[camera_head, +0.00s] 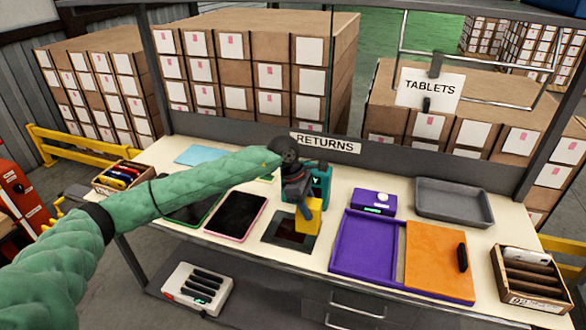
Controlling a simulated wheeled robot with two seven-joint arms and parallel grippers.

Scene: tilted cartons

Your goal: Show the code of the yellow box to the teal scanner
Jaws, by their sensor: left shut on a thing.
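My left gripper (303,200) is dark and points down at the middle of the bench. It is shut on the small yellow box (308,217), which hangs just below its fingers. The teal scanner (322,181) stands right behind the gripper and box, partly hidden by them. The box is in front of the scanner and over the right part of a dark square plate (284,237); I cannot tell whether it touches the plate. No code shows on the faces of the box that I see. My right gripper is not in view.
A pink-edged tablet (236,214) lies left of the plate. A purple device (375,202), a purple tray (362,246) with an orange panel (438,258) and a grey tray (454,201) are to the right. A crate (527,277) stands at the right end.

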